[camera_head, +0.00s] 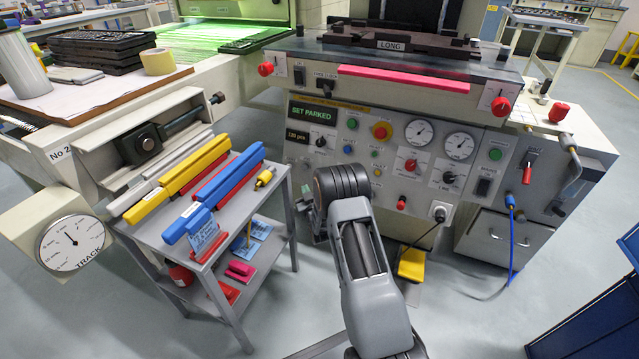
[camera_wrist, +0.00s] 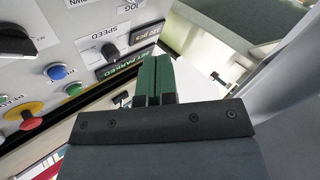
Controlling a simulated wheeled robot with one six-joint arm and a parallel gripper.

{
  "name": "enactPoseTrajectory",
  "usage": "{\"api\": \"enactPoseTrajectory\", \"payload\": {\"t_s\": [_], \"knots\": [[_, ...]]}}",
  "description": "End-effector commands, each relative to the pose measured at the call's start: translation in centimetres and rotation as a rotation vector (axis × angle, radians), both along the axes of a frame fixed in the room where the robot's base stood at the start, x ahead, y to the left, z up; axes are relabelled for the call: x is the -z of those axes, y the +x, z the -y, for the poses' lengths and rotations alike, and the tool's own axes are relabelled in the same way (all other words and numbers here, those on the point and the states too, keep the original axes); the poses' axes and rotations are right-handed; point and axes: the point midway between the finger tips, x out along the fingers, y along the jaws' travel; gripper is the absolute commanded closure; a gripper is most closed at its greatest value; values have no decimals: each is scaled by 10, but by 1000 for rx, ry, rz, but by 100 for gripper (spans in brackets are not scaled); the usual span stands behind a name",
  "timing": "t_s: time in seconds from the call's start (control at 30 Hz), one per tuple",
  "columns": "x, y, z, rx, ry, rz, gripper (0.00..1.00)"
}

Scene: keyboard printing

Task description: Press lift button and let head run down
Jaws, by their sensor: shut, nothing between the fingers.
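In the head view the machine's control panel (camera_head: 458,205) fills the right half. Lift button labels are too small to read. The display (camera_head: 312,115) reads SET PARKED. A dark assembly marked LONG (camera_head: 391,45) sits above. In the wrist view my gripper (camera_wrist: 154,60) is shut and empty, its green fingers together near the panel's display end. A blue button (camera_wrist: 57,71) and the SPEED knob (camera_wrist: 109,51) show left of it. My fingertips are hidden in the head view.
A grey cart (camera_head: 222,258) with yellow, blue and red bars stands left of my arm. A yellow pedal (camera_head: 412,264) lies on the floor below the panel. A blue cabinet (camera_head: 590,310) is at lower right. Clear floor lies between it and the machine.

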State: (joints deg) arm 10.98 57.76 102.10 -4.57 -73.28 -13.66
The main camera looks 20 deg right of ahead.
Motion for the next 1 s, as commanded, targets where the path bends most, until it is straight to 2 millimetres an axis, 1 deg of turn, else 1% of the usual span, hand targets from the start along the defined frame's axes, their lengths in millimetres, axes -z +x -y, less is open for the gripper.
{"api": "enactPoseTrajectory", "payload": {"t_s": [0.47, 0.63, 1.0], "knots": [[1, 2, 2, -1, -2, 8, 100], [7, 11, 11, 0, -2, 9, 100], [22, 40, 44, 0, -2, 7, 100]]}}
